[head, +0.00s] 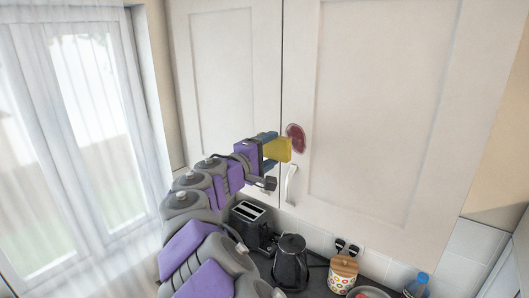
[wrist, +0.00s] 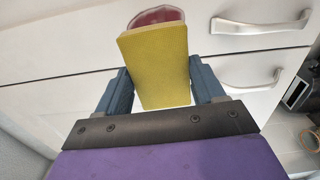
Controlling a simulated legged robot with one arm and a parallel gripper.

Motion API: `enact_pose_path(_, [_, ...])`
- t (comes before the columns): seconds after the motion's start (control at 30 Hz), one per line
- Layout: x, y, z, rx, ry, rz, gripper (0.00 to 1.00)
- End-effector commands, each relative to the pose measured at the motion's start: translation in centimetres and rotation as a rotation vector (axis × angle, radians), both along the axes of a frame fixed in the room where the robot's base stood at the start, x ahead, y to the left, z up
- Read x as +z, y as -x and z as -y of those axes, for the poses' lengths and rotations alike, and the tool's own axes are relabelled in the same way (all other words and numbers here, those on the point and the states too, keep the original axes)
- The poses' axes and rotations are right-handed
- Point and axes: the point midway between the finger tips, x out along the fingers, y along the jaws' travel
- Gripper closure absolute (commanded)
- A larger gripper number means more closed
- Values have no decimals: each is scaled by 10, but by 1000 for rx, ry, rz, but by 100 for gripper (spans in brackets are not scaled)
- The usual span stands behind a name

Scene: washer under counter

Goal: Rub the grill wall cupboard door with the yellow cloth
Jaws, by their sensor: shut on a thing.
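My gripper (head: 268,150) is shut on the yellow cloth (head: 279,149), a flat block-like pad. In the wrist view the cloth (wrist: 160,65) stands between the two blue fingers (wrist: 157,92). The white wall cupboard door (head: 375,100) is in front of my gripper in the head view. A dark red stain (head: 296,138) is on this door near its left edge, above the handle (head: 291,183). In the wrist view the stain (wrist: 157,15) shows just beyond the cloth's far edge, partly hidden by it. I cannot tell whether the cloth touches the door.
A second cupboard door (head: 236,70) is to the left, beside a curtained window (head: 80,110). On the counter below are a toaster (head: 250,222), a black kettle (head: 290,262), a dotted jar (head: 342,274) and a blue-capped bottle (head: 417,284).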

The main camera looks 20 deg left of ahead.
Motion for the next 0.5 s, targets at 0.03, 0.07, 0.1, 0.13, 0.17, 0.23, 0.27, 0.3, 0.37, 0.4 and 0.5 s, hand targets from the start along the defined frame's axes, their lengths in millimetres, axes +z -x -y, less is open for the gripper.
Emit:
enact_pose_path(0.03, [-1, -5, 0, 0, 2, -2, 56])
enact_pose_path(0.07, [-1, -8, 0, -1, 2, -3, 56])
enact_pose_path(0.1, [-2, -12, -1, -1, 3, -4, 56])
enact_pose_path(0.13, [-2, -15, -1, 0, 3, -3, 56])
enact_pose_path(0.17, [-2, -18, -1, 0, 4, -3, 56])
enact_pose_path(0.23, [-2, -25, 0, 0, 3, -2, 56])
enact_pose_path(0.27, [-1, -27, 1, 0, 4, -1, 56])
enact_pose_path(0.3, [-1, -30, 2, 0, 4, -1, 56])
enact_pose_path(0.37, [-1, -34, 5, 0, 3, -1, 56])
enact_pose_path(0.4, [-1, -36, 8, -1, 2, -1, 56])
enact_pose_path(0.5, [0, -41, 14, -2, 1, 0, 56])
